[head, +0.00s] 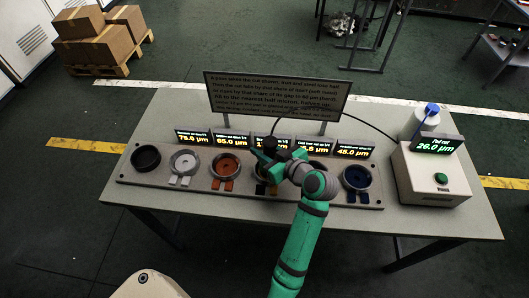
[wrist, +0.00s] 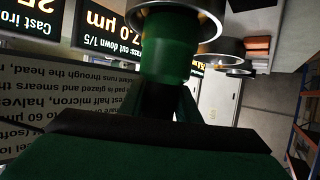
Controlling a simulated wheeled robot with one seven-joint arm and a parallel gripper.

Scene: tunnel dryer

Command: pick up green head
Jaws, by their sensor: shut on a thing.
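The green head (wrist: 165,55) shows close up in the wrist view, as a green cylindrical body under a wide round rim. My gripper (wrist: 172,98) is shut on its green body. In the head view my gripper (head: 271,158) is over the middle of the rack (head: 200,202), and my wrist hides most of the head and the place below it. I cannot tell from these views how far the head is above the rack.
The rack holds a black ring (head: 146,158), a grey head (head: 184,161), an orange head (head: 226,165) and a blue head (head: 357,178). Lit displays and a sign (head: 278,97) stand behind.

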